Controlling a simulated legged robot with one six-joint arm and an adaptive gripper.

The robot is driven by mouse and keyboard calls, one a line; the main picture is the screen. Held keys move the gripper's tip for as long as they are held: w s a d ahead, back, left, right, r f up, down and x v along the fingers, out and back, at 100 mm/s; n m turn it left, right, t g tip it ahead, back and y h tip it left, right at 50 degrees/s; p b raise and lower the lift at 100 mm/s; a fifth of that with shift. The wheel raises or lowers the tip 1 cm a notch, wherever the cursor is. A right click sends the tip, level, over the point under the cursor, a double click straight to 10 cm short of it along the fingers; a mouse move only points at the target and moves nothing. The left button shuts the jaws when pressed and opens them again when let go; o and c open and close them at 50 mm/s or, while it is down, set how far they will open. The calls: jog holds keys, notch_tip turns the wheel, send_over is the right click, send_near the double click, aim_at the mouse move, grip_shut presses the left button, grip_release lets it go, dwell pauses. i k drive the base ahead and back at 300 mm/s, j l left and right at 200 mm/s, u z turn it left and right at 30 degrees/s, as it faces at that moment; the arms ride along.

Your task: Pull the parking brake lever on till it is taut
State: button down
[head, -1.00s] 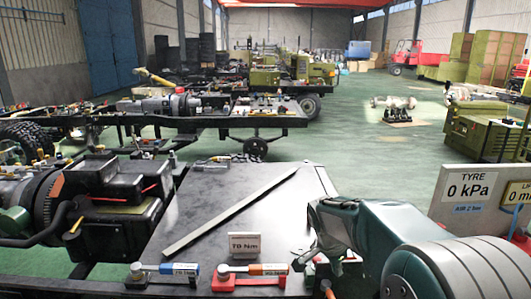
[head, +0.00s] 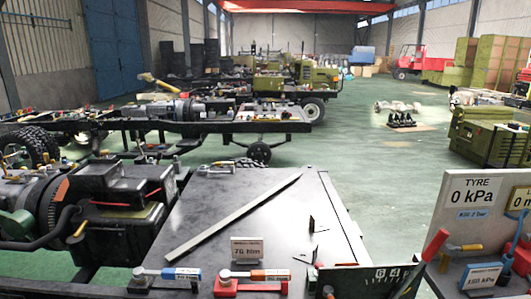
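A lever with a red grip (head: 436,244) stands tilted at the lower right, in front of the tyre gauge board; its lower end runs down behind the dark scale plate. I cannot tell for sure that it is the parking brake lever. A dark green scale plate (head: 360,281) with white marks and numbers stands at the bottom, left of the first red lever. My gripper and arm are not in view.
A white board reading TYRE 0 kPa (head: 478,190) stands at the right. A dark bench top (head: 215,205) carries a long grey bar (head: 232,217), a 76 Nm sign (head: 247,249) and tools with blue and orange handles. Green floor lies open beyond.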

aim_at(440, 237)
jog(key=l+z, duration=0.2)
jog(key=z, duration=0.3)
jog(key=i+l+z, duration=0.35)
jog(key=i+u, duration=0.1)
jog(key=i+j, duration=0.05)
jog(key=i, duration=0.05)
